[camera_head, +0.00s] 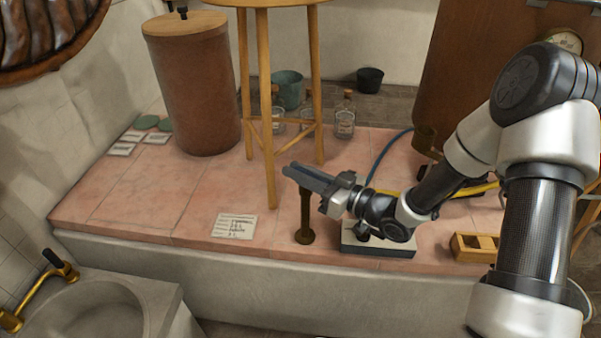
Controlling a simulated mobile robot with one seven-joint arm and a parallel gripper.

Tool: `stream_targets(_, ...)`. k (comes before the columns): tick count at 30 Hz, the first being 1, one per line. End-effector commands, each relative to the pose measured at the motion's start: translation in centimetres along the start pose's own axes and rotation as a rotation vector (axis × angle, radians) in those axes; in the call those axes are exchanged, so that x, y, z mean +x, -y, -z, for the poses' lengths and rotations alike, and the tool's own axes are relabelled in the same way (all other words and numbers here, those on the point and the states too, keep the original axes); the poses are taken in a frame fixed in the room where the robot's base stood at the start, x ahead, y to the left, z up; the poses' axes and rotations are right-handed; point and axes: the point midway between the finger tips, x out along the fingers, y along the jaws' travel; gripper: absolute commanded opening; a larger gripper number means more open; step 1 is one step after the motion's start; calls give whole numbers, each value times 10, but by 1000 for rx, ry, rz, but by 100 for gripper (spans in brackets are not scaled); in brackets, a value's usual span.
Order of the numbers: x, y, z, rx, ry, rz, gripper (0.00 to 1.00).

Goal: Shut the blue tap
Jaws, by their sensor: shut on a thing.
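My gripper (296,174) is at the front middle of the pink tiled ledge, reaching in from the right. Its jaws are closed at the top of a slim dark brown post (306,214) that stands upright on a round foot. This post appears to be the stand of the blue tap. The tap's handle is mostly hidden by the fingers, so I cannot tell its angle or whether it is open or shut. A blue hose (386,152) curves over the ledge behind my gripper.
A wooden stool (265,110) stands just behind my gripper, one leg close to its left. A flat grey block (378,242) lies under my wrist. A printed card (234,225) lies left of the post. A wooden tray (475,247) is at right. A brown barrel (195,90) stands back left.

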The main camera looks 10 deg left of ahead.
Motion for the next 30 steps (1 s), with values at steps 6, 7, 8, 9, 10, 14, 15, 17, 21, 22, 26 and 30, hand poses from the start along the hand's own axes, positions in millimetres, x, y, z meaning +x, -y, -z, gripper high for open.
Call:
stream_targets(6, 2, 4, 2, -3, 32, 193, 0)
stream_targets(7, 2, 5, 2, -4, 37, 217, 0)
stream_targets(8, 2, 5, 2, -4, 41, 240, 0)
stream_targets(9, 2, 6, 2, -3, 47, 270, 0)
stream_targets(10, 2, 7, 2, -3, 51, 291, 0)
stream_targets(14, 1, 9, 2, -2, 66, 371, 0)
stream_targets(15, 1, 10, 1, -2, 70, 392, 0)
stream_targets(17, 1, 11, 1, -2, 75, 420, 0)
stream_targets(21, 1, 12, 1, 0, 84, 466, 0)
stream_targets(22, 0, 12, 1, 0, 85, 473, 0)
stream_targets(26, 0, 13, 1, 0, 88, 493, 0)
stream_targets(30, 0, 14, 1, 1, 90, 502, 0)
